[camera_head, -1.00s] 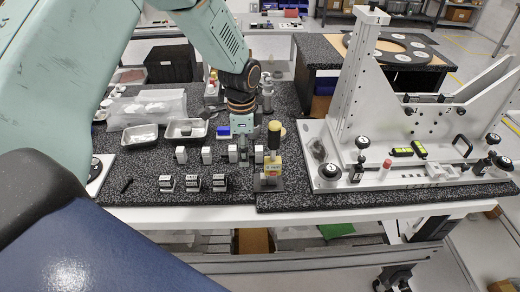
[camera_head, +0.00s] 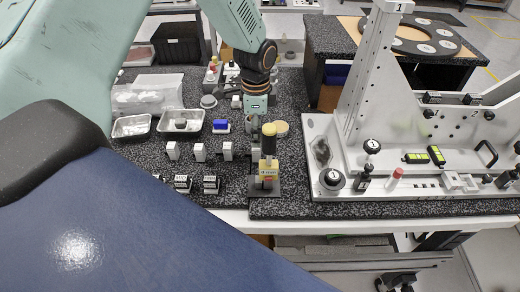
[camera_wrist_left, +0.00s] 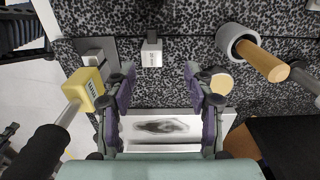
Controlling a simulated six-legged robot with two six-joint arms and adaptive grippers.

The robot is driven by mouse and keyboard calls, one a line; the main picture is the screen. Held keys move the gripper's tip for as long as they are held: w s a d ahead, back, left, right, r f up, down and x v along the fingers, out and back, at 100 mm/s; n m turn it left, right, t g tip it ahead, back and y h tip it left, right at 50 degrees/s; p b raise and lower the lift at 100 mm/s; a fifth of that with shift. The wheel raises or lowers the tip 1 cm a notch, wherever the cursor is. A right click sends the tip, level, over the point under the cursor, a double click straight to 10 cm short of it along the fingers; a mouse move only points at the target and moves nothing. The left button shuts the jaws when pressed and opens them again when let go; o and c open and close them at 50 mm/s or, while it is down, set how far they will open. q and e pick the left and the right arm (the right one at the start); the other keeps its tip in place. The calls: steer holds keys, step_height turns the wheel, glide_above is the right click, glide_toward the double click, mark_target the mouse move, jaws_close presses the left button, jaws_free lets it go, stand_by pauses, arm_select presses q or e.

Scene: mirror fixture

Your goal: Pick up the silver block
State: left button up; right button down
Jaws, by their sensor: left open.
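Several small light silver-white blocks stand in a row on the speckled dark bench mat, among them a left one (camera_head: 172,151), a middle one (camera_head: 199,152) and a right one (camera_head: 227,150). I cannot tell which one is the task's silver block. My left gripper (camera_head: 255,122) is above the mat, beyond and right of this row; its fingertips are small and partly hidden behind a yellow-topped tool. In the left wrist view the gripper (camera_wrist_left: 158,75) is open, with nothing between its fingers. One pale block (camera_wrist_left: 152,53) shows just past the fingertips. My right gripper is not in view.
Dark labelled blocks (camera_head: 210,184) stand nearer the front. A blue block (camera_head: 220,126) and metal trays (camera_head: 131,126) lie behind the row. The large silver mirror fixture (camera_head: 370,100) fills the right.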

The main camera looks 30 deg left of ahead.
mark_target(255, 150)
arm_select(q)
steer(key=s+f, duration=0.1)
steer(key=s+f+p, duration=0.1)
steer(key=f, duration=0.1)
steer(key=shift+f, duration=0.2)
steer(key=f, duration=0.1)
steer(key=w+f, duration=0.1)
steer(key=f, duration=0.1)
steer(key=shift+w+d+f, duration=0.2)
steer(key=shift+d+f, duration=0.1)
steer(key=shift+s+a+r, duration=0.15)
steer(key=shift+s+r, duration=0.05)
steer(key=shift+s, duration=0.2)
steer(key=shift+c, duration=0.4)
steer(key=shift+s, duration=0.1)
steer(key=shift+c, duration=0.9)
steer(key=shift+w+f, duration=0.15)
steer(key=shift+w, duration=0.3)
steer(key=c, duration=0.6)
steer(key=shift+s, duration=0.25)
jaws_close()
